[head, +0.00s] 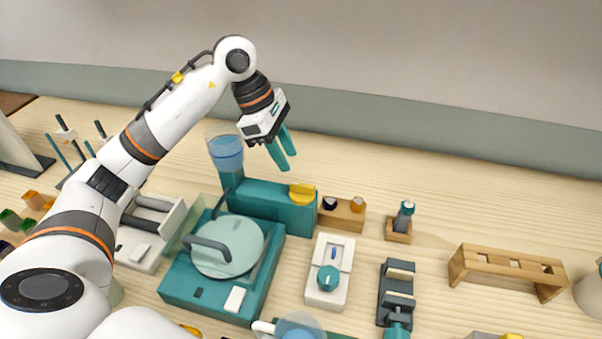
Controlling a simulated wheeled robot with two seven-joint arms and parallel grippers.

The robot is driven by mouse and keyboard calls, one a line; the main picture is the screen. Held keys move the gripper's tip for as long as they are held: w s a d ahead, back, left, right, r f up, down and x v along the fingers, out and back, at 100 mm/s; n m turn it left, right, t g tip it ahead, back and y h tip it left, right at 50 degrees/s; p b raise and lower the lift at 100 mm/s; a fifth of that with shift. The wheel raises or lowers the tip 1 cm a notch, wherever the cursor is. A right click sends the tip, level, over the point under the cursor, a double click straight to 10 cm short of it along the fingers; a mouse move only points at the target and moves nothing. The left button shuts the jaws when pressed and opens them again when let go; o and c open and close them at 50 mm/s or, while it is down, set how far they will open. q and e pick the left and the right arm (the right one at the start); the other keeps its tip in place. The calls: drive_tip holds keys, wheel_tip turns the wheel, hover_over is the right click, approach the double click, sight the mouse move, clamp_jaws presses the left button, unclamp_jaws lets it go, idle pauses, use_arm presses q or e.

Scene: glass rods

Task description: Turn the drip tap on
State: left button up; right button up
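A clear vessel of blue liquid (226,152) stands on a teal base (270,205) left of centre. A yellow knob-like part (302,192) sits on top of the base's right end. I cannot tell for sure which part is the drip tap; no drip is visible. My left gripper (288,160) hangs above and behind the teal base, right of the vessel. Its two teal fingers point down with a gap between them, and nothing shows between them. It is apart from the yellow part, which lies below it.
A teal unit with a round pale lid and handle (228,248) stands in front. A white block with a teal knob (327,278), a small wooden block (342,215), a dark slotted stand (396,290) and a wooden rack (507,268) stand to the right. The table's back right is clear.

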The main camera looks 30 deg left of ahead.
sight(302, 184)
use_arm(q)
drive_tip(key=p+x, duration=0.1)
drive_tip(key=x, duration=0.6)
drive_tip(key=shift+w+d+f, duration=0.15)
drive_tip(key=shift+d+f, duration=0.05)
drive_tip(key=shift+f, duration=0.1)
drive_tip(key=shift+c, duration=0.5)
clamp_jaws()
